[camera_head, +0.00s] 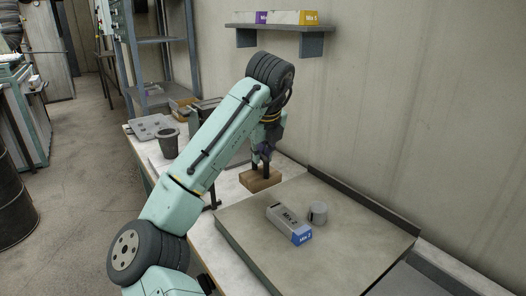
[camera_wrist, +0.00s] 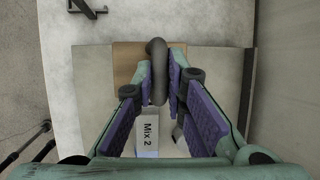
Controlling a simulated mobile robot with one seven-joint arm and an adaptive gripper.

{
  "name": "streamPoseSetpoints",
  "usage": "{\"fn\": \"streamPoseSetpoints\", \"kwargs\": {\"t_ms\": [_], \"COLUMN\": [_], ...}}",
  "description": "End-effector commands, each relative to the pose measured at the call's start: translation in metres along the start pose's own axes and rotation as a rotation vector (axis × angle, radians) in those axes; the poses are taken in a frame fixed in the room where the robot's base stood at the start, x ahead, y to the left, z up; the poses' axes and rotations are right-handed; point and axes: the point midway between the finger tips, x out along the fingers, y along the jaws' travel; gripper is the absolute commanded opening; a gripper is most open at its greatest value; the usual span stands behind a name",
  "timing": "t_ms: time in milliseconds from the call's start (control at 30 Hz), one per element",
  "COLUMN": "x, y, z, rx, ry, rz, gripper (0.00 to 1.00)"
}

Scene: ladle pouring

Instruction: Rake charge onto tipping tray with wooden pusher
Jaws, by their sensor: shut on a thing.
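The wooden pusher (camera_head: 259,184) is a brown block with a dark handle, near the far left edge of the grey tray (camera_head: 255,228). My gripper (camera_head: 264,158) is shut on the dark handle above the block. In the wrist view, the handle (camera_wrist: 157,60) stands between my gripper's purple pads (camera_wrist: 160,88), with the wooden block (camera_wrist: 125,63) partly behind it. A grey box marked Mix 2 (camera_head: 284,219) with a blue end lies on the tray. I cannot tell whether the block touches the tray.
A dark raised wall (camera_head: 365,204) runs along the tray's back edge. A dark grey cup (camera_head: 168,142) and a grey plate (camera_head: 151,127) are on the bench at the left. A wall shelf (camera_head: 280,27) holds boxes above. The tray's front is clear.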

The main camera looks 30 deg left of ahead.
Motion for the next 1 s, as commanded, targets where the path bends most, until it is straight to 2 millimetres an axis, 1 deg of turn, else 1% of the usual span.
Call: {"fn": "streamPoseSetpoints", "kwargs": {"t_ms": [833,1000], "x": [0.059,0.052], "y": [0.013,0.012], "z": [-0.029,-0.042], "rx": [0.0,0.001], "ry": [0.001,-0.001], "rz": [0.0,-0.001], "gripper": [0.0,0.0]}}
